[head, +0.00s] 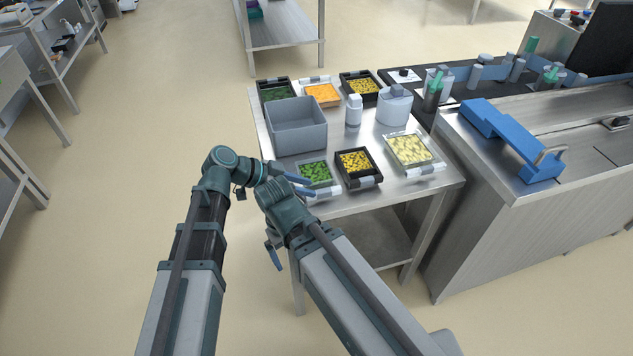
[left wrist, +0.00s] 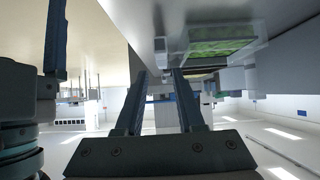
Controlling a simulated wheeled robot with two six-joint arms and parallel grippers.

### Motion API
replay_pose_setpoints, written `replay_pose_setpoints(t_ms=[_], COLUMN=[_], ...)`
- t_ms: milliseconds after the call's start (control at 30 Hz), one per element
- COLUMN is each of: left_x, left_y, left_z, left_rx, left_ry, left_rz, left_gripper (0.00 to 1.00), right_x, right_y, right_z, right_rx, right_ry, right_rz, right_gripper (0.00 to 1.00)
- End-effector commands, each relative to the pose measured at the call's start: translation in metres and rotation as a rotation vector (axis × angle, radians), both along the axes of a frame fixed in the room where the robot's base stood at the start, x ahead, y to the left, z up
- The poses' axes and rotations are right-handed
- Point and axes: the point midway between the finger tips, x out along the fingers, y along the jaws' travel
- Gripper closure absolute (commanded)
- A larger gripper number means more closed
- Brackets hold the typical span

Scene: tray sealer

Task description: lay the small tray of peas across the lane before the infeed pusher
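A small light tray of green peas (head: 315,172) sits at the near left of the steel table; it shows upside down in the left wrist view (left wrist: 222,42). My left gripper (head: 300,185) is at the table's near left edge, just left of that tray. Its two fingers (left wrist: 158,74) stand apart with nothing between them in the left wrist view. My right gripper (head: 273,256) hangs low in front of the table, away from the trays; its finger gap is not clear. A dark lane (head: 462,88) runs behind the table on the right. I cannot single out the infeed pusher.
Beside the peas are a black tray of yellow food (head: 356,163) and a clear tray of pale food (head: 409,150). A grey bin (head: 297,128), a white bottle (head: 353,110) and more trays stand behind. A steel machine with a blue bar (head: 510,138) is on the right.

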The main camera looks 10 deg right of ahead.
Motion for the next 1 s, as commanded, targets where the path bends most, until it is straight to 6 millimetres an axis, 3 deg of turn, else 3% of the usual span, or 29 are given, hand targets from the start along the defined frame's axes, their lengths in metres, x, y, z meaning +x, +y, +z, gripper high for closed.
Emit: replay_pose_setpoints(t_ms=[267, 600, 867, 1000], left_x=[0.001, 0.005, 0.004, 0.005], left_y=[-0.004, -0.038, -0.042, -0.042], left_z=[-0.005, -0.034, -0.033, -0.033], left_rx=[0.000, 0.001, 0.001, 0.001], left_ry=[0.000, 0.000, 0.000, 0.000], left_rz=[0.000, -0.002, 0.000, 0.000], left_gripper=[0.62, 0.62, 0.62, 0.88], right_x=[0.000, 0.000, 0.000, 0.000], right_y=[0.000, 0.000, 0.000, 0.000], right_z=[-0.005, -0.034, -0.033, -0.033], right_rx=[0.000, 0.000, 0.000, 0.000], right_ry=[0.000, 0.000, 0.000, 0.000], right_rz=[0.000, 0.000, 0.000, 0.000], right_gripper=[0.00, 0.00, 0.00, 0.00])
